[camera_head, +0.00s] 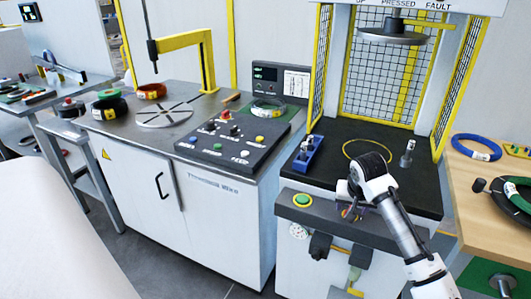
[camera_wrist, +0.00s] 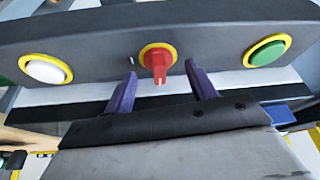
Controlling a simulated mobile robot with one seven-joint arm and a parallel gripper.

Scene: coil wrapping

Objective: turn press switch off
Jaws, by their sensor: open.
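The press switch (camera_wrist: 157,62) is a red rotary knob in a yellow ring on the dark front panel (camera_wrist: 90,38), seen in the wrist view. Its grip bar points down in that picture. My gripper (camera_wrist: 160,70) is open, with one purple finger to each side of the knob in the picture. I see gaps on both sides, and cannot tell how far the fingertips reach along the knob. In the head view my gripper (camera_head: 347,212) is at the press's front panel (camera_head: 286,210) and my arm hides the switch.
A green button (camera_wrist: 266,51) and a white button (camera_wrist: 45,69) flank the switch. The press (camera_head: 330,135) has yellow mesh guards and a black bed holding a yellow ring (camera_head: 367,141) and blue block (camera_head: 303,155). A control box (camera_head: 232,140) stands left; a wooden table (camera_head: 470,178) stands right.

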